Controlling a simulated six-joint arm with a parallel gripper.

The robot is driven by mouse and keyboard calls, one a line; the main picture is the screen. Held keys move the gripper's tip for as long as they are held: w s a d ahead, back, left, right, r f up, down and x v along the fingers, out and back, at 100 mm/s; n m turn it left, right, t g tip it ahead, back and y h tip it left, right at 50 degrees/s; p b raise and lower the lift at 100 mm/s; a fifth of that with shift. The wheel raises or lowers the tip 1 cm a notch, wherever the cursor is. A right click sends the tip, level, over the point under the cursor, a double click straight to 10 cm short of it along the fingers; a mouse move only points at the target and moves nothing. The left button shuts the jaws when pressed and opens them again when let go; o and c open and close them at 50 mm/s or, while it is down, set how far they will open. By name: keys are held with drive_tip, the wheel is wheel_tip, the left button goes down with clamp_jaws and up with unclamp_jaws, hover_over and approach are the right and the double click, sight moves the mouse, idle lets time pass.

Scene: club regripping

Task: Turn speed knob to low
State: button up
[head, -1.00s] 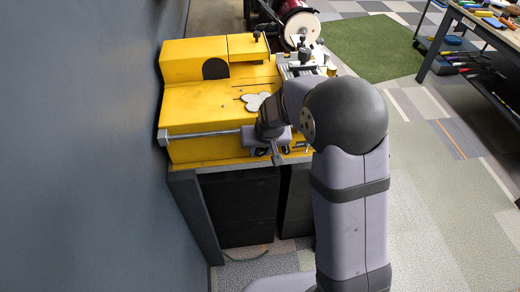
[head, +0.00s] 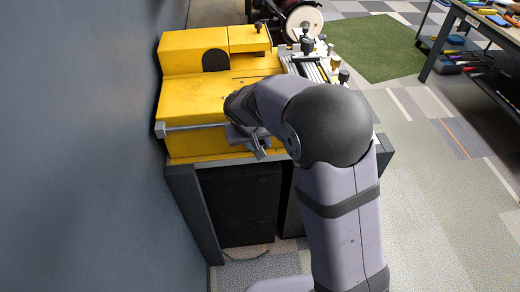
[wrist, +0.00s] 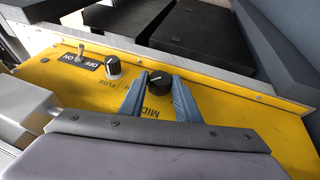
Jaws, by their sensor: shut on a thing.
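The black speed knob (wrist: 160,83) sits on the yellow front panel (wrist: 225,103) of the machine, with a thin light pointer line on its top. The letters "MID" show beside it; other speed marks are hidden by my gripper or not readable. My gripper (wrist: 159,77) has its two blue-grey fingers on either side of this knob, shut on it. In the head view my gripper (head: 255,146) is at the front edge of the yellow machine (head: 190,100), and the knob is hidden there.
A smaller silver-and-black knob (wrist: 113,66) by the word "FUSE" and an ON/OFF toggle switch (wrist: 82,52) sit left of the knob. A grey rail (head: 190,126) runs along the machine's front. Dark boxes (head: 240,205) stand under the bench. A grey wall (head: 80,150) is close on the left.

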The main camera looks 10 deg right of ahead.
drive_tip(key=h+b, duration=0.2)
drive_tip(key=b, duration=0.1)
drive_tip(key=shift+a+f, duration=0.15)
drive_tip(key=shift+a, duration=0.1)
drive_tip(key=shift+h+b, duration=0.3)
drive_tip(key=shift+b, duration=0.05)
drive_tip(key=o, duration=1)
drive_tip(key=shift+o, duration=0.2)
drive_tip(key=b+v, duration=0.1)
drive_tip(key=v, duration=0.6)
drive_tip(key=shift+r, duration=0.25)
drive_tip(key=shift+s, duration=0.15)
